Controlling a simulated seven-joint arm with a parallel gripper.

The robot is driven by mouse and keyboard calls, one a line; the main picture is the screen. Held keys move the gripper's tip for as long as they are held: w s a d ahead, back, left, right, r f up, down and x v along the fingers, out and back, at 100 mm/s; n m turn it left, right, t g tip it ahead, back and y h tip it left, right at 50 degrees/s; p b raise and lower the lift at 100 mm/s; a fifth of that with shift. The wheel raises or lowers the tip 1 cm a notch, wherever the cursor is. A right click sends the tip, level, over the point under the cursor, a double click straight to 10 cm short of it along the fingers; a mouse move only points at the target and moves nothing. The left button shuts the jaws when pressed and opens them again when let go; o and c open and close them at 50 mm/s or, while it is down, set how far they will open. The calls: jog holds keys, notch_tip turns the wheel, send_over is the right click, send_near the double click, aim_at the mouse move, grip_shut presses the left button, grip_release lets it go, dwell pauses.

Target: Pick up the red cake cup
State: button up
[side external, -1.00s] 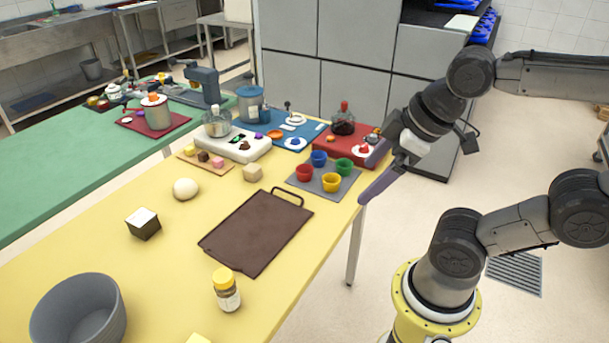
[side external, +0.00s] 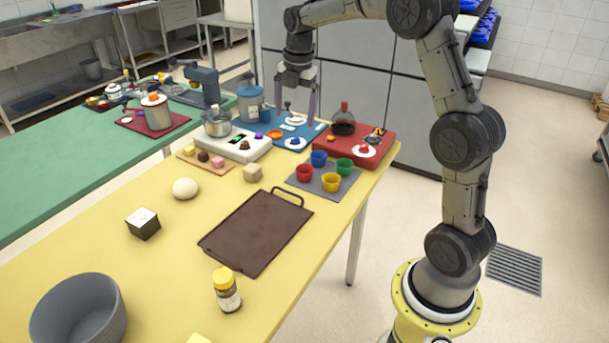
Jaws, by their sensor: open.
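The red cake cup (side external: 304,172) stands at the left corner of a grey mat (side external: 318,187), beside a blue cup (side external: 319,158), a green cup (side external: 344,166) and a yellow cup (side external: 331,182). My gripper (side external: 296,117) points down with its two fingers apart and nothing between them. It appears beyond the cups in the picture, in front of the cabinets and over the blue board; its exact height is hard to tell. The red cup is in plain view and apart from my gripper.
Behind the cups are a blue board (side external: 313,131) and a red appliance (side external: 378,147) with a dark flask (side external: 343,122). A white appliance (side external: 250,150) with a pot stands left. A brown tray (side external: 250,237) lies in front.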

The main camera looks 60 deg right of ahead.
jog(key=m+g, duration=0.1)
send_over(305, 169)
jog(key=s+a, duration=0.2)
notch_tip(305, 169, down, 8)
jog(key=shift+y, duration=0.3)
jog(key=f, duration=0.6)
jog(key=shift+w+d+f, duration=0.1)
jog(key=shift+w+f, duration=0.1)
jog(key=shift+f, duration=0.1)
jog(key=shift+w+f, duration=0.2)
jog(key=shift+f, duration=1.4)
jog(key=shift+w+f, duration=0.15)
jog(key=shift+f, duration=1.45)
jog(key=shift+c, duration=0.3)
jog(key=c, duration=1.3)
jog(key=shift+r, duration=0.1)
jog(key=shift+c, duration=0.2)
